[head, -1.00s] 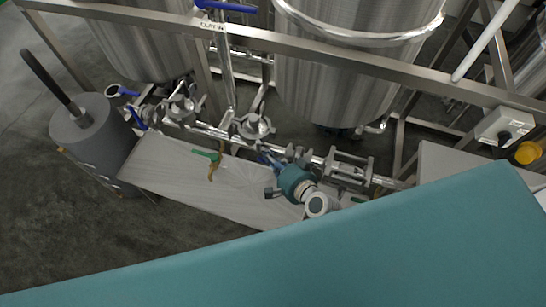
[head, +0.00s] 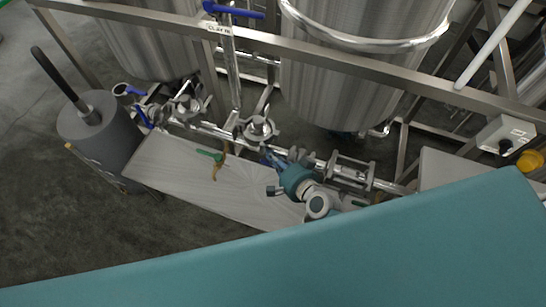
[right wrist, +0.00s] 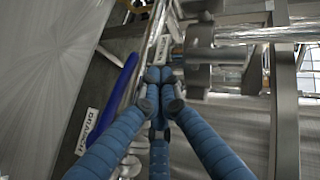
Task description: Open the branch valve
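The branch valve's blue lever (right wrist: 112,98) shows in the right wrist view, left of my fingers, with a white label reading BRANCH (right wrist: 87,126) beside it. My right gripper (right wrist: 159,76) has its blue fingers drawn together at the tips, with nothing visible between them. The fingertips are to the right of the lever and apart from it in the picture. In the head view my right gripper (head: 270,157) is over the pipe run below the right tank, and it hides part of the pipe there. My left gripper is not in view.
Two steel tanks (head: 365,80) stand behind a horizontal frame rail (head: 330,62). Another blue lever (head: 235,10) is at the top. A green-handled tap (head: 212,155) is above a grey bench top (head: 185,178). A grey cylinder (head: 100,135) stands left. A teal surface fills the foreground.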

